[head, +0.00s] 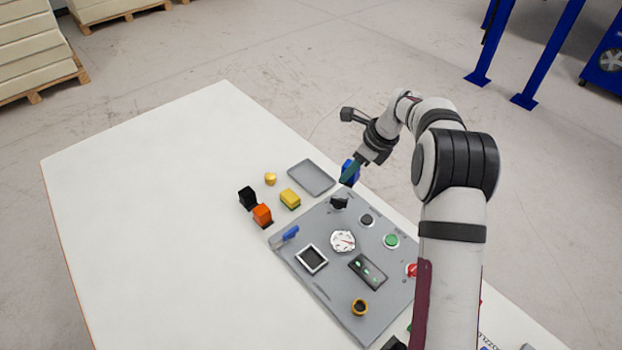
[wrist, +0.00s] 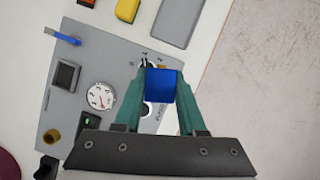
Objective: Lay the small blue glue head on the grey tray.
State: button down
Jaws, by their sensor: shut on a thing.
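The small blue glue head (wrist: 161,86) is between the two green fingers of my gripper (wrist: 160,78) in the wrist view. My gripper is shut on it. In the head view the blue glue head (head: 347,168) shows beside the fingers of my gripper (head: 349,174), partly hidden by them. It is held above the far corner of the control panel, near the black knob. The grey tray (head: 311,177) lies flat and empty on the table, to the left of my gripper. The tray also shows at the top of the wrist view (wrist: 180,18).
The grey control panel (head: 325,267) carries a blue lever (head: 285,236), a black knob (head: 340,202), a gauge (head: 342,241) and buttons. Near the tray are a yellow block (head: 290,198), a small yellow piece (head: 270,179), an orange block (head: 263,214) and a black block (head: 247,196). The table's left side is clear.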

jog(key=w+d+m+t+h, duration=0.2)
jog(key=w+d+m, duration=0.1)
jog(key=m, duration=0.4)
jog(key=shift+m, duration=0.4)
jog(key=w+a+f, duration=0.1)
jog(key=a+f, duration=0.1)
jog(key=a, duration=0.1)
jog(key=w+a+f, duration=0.1)
jog(key=a+f, duration=0.1)
jog(key=a, duration=0.2)
jog(key=w+a+f, duration=0.2)
jog(key=a, duration=0.1)
jog(key=shift+a+f, duration=0.15)
jog(key=shift+a, duration=0.2)
jog(key=shift+w+a+f, duration=0.1)
jog(key=shift+a+f, duration=0.05)
jog(key=shift+f, duration=1.95)
jog(key=shift+f, duration=0.1)
jog(key=c, duration=0.8)
grip_release()
jog(key=shift+o, duration=0.2)
